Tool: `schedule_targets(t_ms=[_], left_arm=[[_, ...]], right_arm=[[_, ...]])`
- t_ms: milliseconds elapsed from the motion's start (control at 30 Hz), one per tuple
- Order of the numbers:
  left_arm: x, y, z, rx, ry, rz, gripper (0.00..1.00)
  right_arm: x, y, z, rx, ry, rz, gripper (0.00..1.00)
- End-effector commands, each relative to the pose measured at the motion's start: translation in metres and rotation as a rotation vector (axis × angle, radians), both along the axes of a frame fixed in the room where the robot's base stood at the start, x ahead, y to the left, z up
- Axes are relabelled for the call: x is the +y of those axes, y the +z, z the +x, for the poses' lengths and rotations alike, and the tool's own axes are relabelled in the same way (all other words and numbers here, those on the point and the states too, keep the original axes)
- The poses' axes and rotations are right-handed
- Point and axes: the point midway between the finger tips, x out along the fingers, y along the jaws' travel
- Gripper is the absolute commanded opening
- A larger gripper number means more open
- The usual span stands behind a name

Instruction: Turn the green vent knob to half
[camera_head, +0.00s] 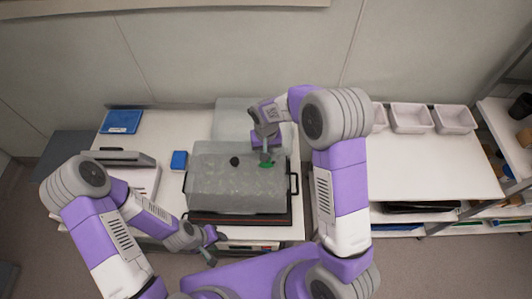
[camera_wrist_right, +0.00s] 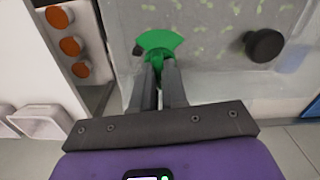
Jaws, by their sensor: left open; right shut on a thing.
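The green vent knob (camera_head: 267,164) sits on top of a clear-lidded growth chamber (camera_head: 225,190). In the right wrist view it shows as a green fan-shaped piece (camera_wrist_right: 157,40) with a narrower grip part below. My right gripper (camera_wrist_right: 158,68) is shut on that grip part; the fingers hide some of it. In the head view the right gripper (camera_head: 266,154) comes down over the knob from behind. My left gripper (camera_head: 212,248) is open and empty, in front of the chamber near the table's front edge.
A black knob (camera_head: 234,161) stands on the same lid, left of the green one in the head view. Blue items (camera_head: 179,160) lie left of the chamber. White bins (camera_head: 411,118) stand at the back right. The right tabletop is largely clear.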

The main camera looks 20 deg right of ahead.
Motion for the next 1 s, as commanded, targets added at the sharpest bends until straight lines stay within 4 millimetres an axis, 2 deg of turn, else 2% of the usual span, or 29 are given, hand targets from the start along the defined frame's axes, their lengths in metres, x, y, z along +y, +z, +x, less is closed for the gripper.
schedule_targets(t_ms=[300, 833, 867, 1000], left_arm=[[0.0000, -0.0050, 0.0001, 0.000, 0.000, 0.000, 0.44], [0.0000, -0.0055, 0.0001, 0.000, 0.000, 0.000, 0.44], [0.0000, -0.0055, 0.0001, 0.000, 0.000, 0.000, 0.44], [0.0000, -0.0055, 0.0001, 0.000, 0.000, 0.000, 0.44]], right_arm=[[-0.0001, 0.0003, 0.0005, -0.002, -0.128, 0.000, 0.00], [0.0000, 0.0005, 0.0004, -0.001, -0.154, 0.000, 0.00], [0.0000, 0.0005, 0.0004, -0.001, -0.154, 0.000, 0.14], [0.0000, 0.0004, 0.0003, -0.001, -0.154, 0.000, 0.35]])
